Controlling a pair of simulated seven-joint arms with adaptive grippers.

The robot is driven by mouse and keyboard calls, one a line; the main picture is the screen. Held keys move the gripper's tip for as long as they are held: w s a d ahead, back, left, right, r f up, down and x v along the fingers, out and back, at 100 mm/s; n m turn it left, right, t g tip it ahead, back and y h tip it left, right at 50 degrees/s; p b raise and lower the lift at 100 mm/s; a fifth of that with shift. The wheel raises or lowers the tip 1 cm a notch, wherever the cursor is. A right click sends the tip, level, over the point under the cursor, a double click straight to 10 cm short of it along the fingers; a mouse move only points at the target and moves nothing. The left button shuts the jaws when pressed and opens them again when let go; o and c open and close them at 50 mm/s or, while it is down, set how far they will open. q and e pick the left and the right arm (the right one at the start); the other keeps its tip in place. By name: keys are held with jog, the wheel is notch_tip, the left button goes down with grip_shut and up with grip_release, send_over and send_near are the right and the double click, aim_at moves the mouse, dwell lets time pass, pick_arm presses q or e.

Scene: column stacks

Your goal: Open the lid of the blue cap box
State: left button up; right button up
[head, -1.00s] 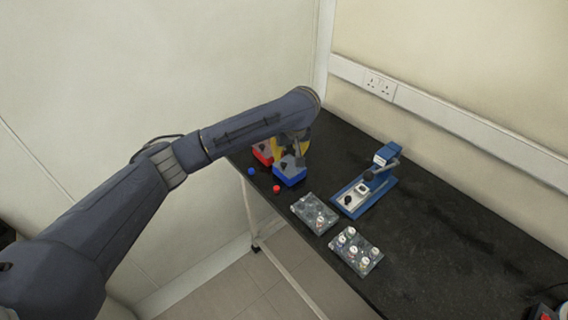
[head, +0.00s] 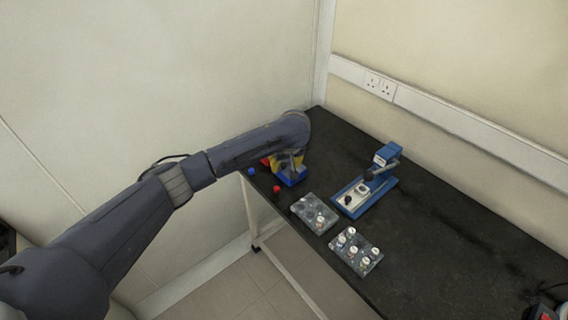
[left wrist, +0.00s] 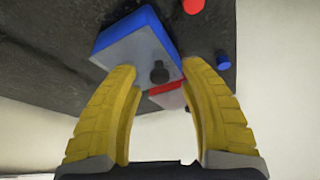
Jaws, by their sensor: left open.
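The blue cap box (head: 291,180) stands near the far left end of the dark table, partly hidden behind my left gripper. In the left wrist view the box (left wrist: 115,35) shows blue sides and a grey lid (left wrist: 133,56) with a dark knob (left wrist: 159,72). The lid lies on the box. My left gripper (head: 288,164) is just above the box. Its yellow fingers (left wrist: 157,71) are open, and the knob appears between the fingertips; I cannot tell whether they touch the lid.
A red box (left wrist: 165,88) stands close beside the blue one. A blue cap (head: 251,171) and a red cap (head: 277,189) lie near the table edge. Two trays with vials (head: 314,213) (head: 355,251) and a blue press device (head: 364,192) stand to the right. The table's right part is mostly clear.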

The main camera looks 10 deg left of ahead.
pick_arm(q)
jog(key=shift+c, duration=0.2)
grip_shut()
dwell(0.4)
